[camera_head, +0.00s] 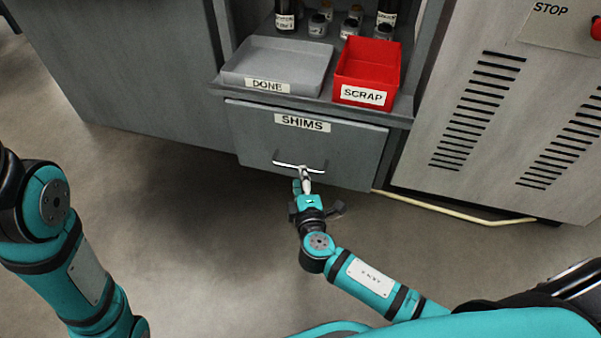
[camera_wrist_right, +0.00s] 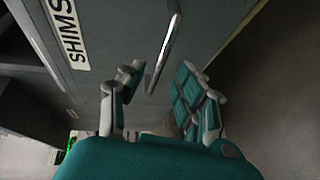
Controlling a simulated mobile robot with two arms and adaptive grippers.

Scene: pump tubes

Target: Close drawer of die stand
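The grey drawer (camera_head: 340,150), labelled SHIMS, is in the lower part of the die stand (camera_head: 218,92). I cannot tell if it stands slightly out; no inside shows. Its metal handle (camera_head: 290,165) is a horizontal bar low on the front, and the handle also shows in the right wrist view (camera_wrist_right: 164,52). My right gripper (camera_head: 305,180) is in front of the handle. In the right wrist view its fingers (camera_wrist_right: 158,88) are spread apart, with the handle just ahead of the gap; contact is unclear. My left arm shows at the left, its gripper out of view.
A grey DONE tray (camera_head: 235,78) and a red SCRAP bin (camera_head: 372,48) stand on the shelf above the drawer, with dark bottles behind. A vented machine cabinet (camera_head: 470,60) is at the right. A yellowish hose (camera_head: 450,212) lies along its base. The floor before the drawer is clear.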

